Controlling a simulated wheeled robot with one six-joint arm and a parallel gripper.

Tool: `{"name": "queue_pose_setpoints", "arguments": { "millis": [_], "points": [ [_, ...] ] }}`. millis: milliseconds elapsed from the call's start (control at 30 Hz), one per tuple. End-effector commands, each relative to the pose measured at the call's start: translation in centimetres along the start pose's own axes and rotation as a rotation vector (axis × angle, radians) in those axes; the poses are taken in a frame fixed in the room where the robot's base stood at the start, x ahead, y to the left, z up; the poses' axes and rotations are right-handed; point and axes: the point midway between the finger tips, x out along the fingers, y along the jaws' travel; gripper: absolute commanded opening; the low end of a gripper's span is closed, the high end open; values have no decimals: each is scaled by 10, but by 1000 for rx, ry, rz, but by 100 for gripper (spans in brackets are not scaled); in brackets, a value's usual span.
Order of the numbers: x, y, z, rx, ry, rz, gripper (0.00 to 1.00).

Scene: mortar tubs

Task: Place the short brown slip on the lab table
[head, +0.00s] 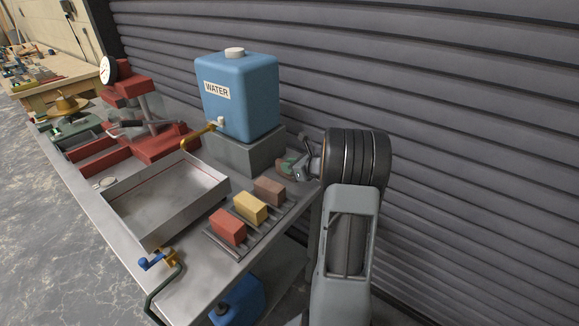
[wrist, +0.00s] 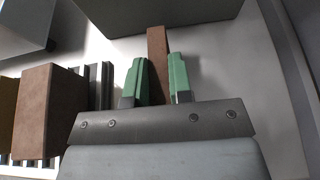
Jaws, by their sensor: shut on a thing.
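The short brown slip (wrist: 157,50) is a narrow brown strip between the green fingers of my gripper (wrist: 154,82) in the wrist view. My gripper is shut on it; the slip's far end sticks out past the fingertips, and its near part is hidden. In the head view my gripper (head: 291,167) is over the right back part of the lab table (head: 200,278), beside the grey block. The grey metal tabletop also shows in the wrist view (wrist: 220,60). I cannot tell whether the slip touches it.
A blue water container (head: 240,95) stands on a grey block (head: 245,153) just left of my gripper. A rack (head: 240,247) with red, yellow and brown bricks lies in front. A metal tray (head: 165,200) and a red scale (head: 130,85) stand further left. A ribbed wall (head: 450,120) is behind.

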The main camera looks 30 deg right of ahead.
Motion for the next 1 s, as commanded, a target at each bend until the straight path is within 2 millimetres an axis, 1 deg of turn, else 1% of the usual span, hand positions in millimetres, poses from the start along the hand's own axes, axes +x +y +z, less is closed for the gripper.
{"name": "queue_pose_setpoints", "arguments": {
  "millis": [167,200,433,633,767,867,1000],
  "points": [
    [2,0,-4,-1,-1,0,0],
    [1,0,-3,0,0,0,24],
    [1,0,-3,0,0,0,46],
    [1,0,-2,0,0,0,46],
    [-2,0,3,-1,0,-1,46],
    [-15,-1,1,-1,0,-3,46],
    [-42,-1,1,-1,-1,-5,46]
  ]
}}
